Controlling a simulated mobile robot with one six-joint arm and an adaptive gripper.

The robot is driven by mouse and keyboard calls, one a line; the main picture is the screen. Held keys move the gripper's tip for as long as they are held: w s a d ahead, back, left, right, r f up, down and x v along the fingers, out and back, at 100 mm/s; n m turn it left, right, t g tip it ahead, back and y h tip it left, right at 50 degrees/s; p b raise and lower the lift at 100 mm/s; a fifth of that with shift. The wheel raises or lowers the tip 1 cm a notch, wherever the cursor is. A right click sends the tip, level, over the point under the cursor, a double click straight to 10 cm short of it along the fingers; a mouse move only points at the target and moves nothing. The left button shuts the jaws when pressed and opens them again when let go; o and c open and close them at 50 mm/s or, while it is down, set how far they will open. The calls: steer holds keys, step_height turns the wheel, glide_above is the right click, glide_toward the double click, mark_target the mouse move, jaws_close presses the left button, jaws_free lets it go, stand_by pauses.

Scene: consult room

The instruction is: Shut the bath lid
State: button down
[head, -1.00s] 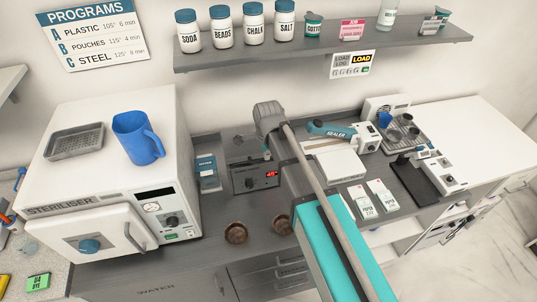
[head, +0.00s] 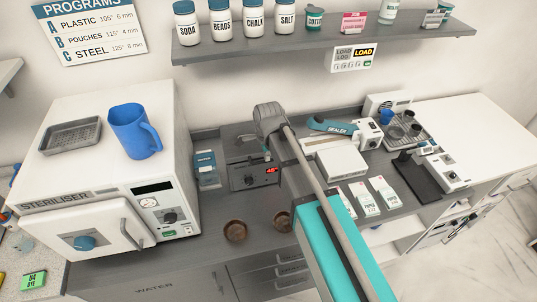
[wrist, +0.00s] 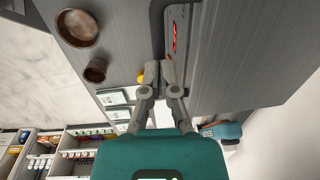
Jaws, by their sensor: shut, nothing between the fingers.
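The bath (head: 243,180) is a dark grey box with a red lit display, on the counter right of the steriliser. It also shows in the wrist view by its red display (wrist: 176,38). A dark curved bar (wrist: 157,22) runs beside the display. A broad grey surface right of the display may be the bath's lid, but I cannot tell its angle. My gripper (wrist: 158,75) is shut and empty, with its fingertips close to the bar and the display edge. Whether they touch is unclear. In the head view my arm covers part of the bath and the gripper is hard to make out.
The steriliser (head: 105,170) stands left with a blue jug (head: 132,132) and a grey tray (head: 70,136) on top. Two brown cups (head: 235,231) are in front of the bath. A sealer (head: 335,127) and white packs (head: 363,198) are to the right. A shelf (head: 330,42) with jars hangs above.

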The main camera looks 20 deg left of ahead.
steer(key=shift+s+d+f+b, duration=0.2)
steer(key=shift+s+f+b, duration=0.25)
steer(key=shift+f, duration=0.25)
steer(key=shift+w, duration=0.1)
step_height(320, 180, up, 14)
steer(key=s+d+p, duration=0.1)
steer(key=s+p, duration=0.1)
steer(key=p, duration=1.2)
steer(key=shift+d, duration=0.15)
stand_by(0.5)
